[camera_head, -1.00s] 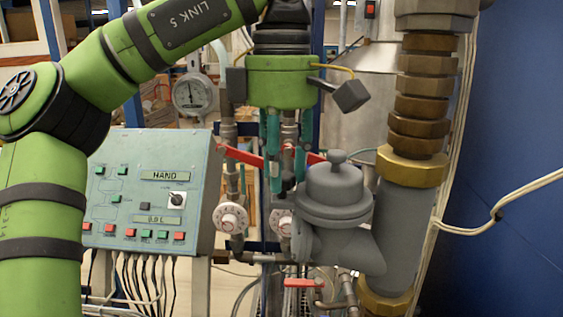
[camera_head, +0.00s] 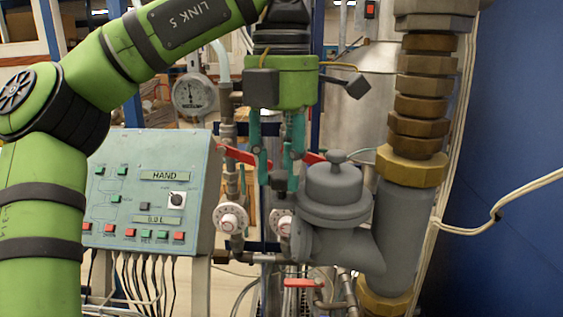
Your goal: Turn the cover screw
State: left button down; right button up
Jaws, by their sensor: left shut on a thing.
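My left gripper (camera_head: 278,182) reaches down from above in the middle of the view, with its green body upright and two teal fingers pointing down. Its fingertips are closed around a small dark piece (camera_head: 279,179), which appears to be the cover screw. This piece sits at the left side of the grey meter (camera_head: 337,210). The meter has a round domed cover (camera_head: 335,182) with a small knob on top, to the right of the fingers. The fingers partly hide the screw. My right gripper is not in view.
A control panel (camera_head: 150,190) with coloured buttons stands at the left. A thick pipe with brass fittings (camera_head: 412,165) rises close on the right.

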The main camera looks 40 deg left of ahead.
aim_at(282, 174)
pick_arm(q)
jog(key=n, duration=0.3)
jog(key=shift+n, duration=0.5)
jog(key=c, duration=0.9)
grip_release()
jog(key=shift+a, duration=0.1)
jog(key=shift+r, duration=0.1)
notch_tip(282, 174, up, 5)
jog(key=shift+f, duration=0.1)
jog(key=shift+s+r, duration=0.1)
jog(key=shift+r, duration=1.4)
